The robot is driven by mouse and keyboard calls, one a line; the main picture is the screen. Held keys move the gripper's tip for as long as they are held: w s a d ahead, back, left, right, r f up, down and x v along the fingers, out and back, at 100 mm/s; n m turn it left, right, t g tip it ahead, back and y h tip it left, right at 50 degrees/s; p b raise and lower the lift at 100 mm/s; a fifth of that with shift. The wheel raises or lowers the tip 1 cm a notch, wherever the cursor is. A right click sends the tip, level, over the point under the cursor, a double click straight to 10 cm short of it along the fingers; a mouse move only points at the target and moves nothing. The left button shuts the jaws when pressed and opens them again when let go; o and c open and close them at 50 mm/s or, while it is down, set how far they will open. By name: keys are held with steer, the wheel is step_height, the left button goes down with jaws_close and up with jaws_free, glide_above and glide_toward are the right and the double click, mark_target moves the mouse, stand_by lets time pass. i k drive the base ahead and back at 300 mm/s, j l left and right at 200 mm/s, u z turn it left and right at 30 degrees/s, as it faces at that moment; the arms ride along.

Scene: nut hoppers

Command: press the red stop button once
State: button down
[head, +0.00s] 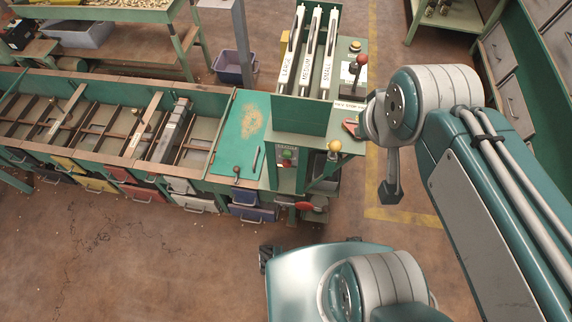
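A small control box (288,155) sits on the front of the green hopper machine, with a green spot and a small reddish spot on it; I cannot tell which is the stop button. A red piece (350,128) lies at the machine's right edge, partly behind my arm, below a white label (350,105) that is hard to read.
A red-knobbed lever (361,61) and a yellow-knobbed lever (335,147) stand at the machine's right side. A red round part (305,206) is low at its front. A long divided sorting trough (120,130) runs left.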

mark_target(286, 163)
steer(key=k+j+z, duration=0.15)
steer(key=j, duration=0.25)
steer(key=k+j+z, duration=0.35)
steer(key=k+j, duration=0.2)
steer(key=j, duration=0.2)
